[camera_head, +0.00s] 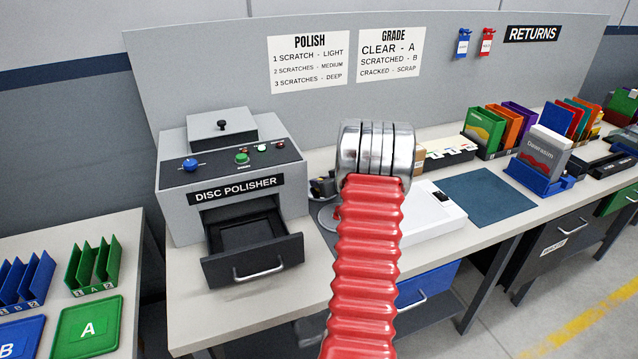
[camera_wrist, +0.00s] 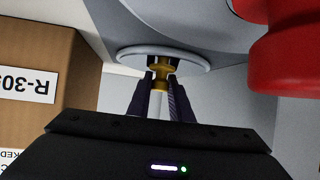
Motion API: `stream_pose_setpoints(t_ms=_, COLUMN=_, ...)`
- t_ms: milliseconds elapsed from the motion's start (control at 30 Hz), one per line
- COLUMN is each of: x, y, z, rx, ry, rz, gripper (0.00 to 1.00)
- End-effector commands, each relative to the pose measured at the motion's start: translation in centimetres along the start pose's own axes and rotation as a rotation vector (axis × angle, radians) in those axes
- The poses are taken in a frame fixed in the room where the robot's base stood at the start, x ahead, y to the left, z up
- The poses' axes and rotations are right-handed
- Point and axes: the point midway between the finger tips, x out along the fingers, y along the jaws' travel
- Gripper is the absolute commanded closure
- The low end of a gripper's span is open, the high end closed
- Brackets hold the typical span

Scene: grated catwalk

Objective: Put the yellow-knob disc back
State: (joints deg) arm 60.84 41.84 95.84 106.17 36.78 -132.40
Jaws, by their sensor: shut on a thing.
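In the wrist view, my gripper (camera_wrist: 160,84) is shut on the yellow knob (camera_wrist: 160,72) at the middle of a round pale grey disc (camera_wrist: 198,66). A finger lies on each side of the knob. A larger grey rounded surface shows right behind the disc; I cannot tell whether the two touch. In the head view, my red-sleeved arm covers the middle of the bench, and I cannot make out the gripper or the yellow knob there.
A cardboard box (camera_wrist: 35,75) is close on the left in the wrist view, and a red rounded object (camera_wrist: 290,45) on the right. In the head view, the disc polisher (camera_head: 235,180) has its drawer (camera_head: 252,258) pulled out. A blue mat (camera_head: 487,197) lies bare on the bench.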

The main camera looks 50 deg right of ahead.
Motion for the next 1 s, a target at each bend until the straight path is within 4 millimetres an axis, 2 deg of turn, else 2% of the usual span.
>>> stream_pose_setpoints(t_ms=33, x=0.0, y=0.0, z=0.0, rx=0.000, ry=0.000, rz=0.000, gripper=0.79)
stream_pose_setpoints(t_ms=267, x=0.0, y=0.0, z=0.0, rx=0.000, ry=0.000, rz=0.000, gripper=0.63)
stream_pose_setpoints(t_ms=633, x=-0.2, y=0.0, z=-0.1, rx=0.000, ry=0.000, rz=0.001, gripper=0.62)
stream_pose_setpoints(t_ms=767, x=-1.2, y=0.1, z=-0.2, rx=0.001, ry=0.000, rz=0.002, gripper=0.62)
stream_pose_setpoints(t_ms=1000, x=-4.5, y=0.1, z=-0.3, rx=0.000, ry=0.001, rz=0.002, gripper=0.62)
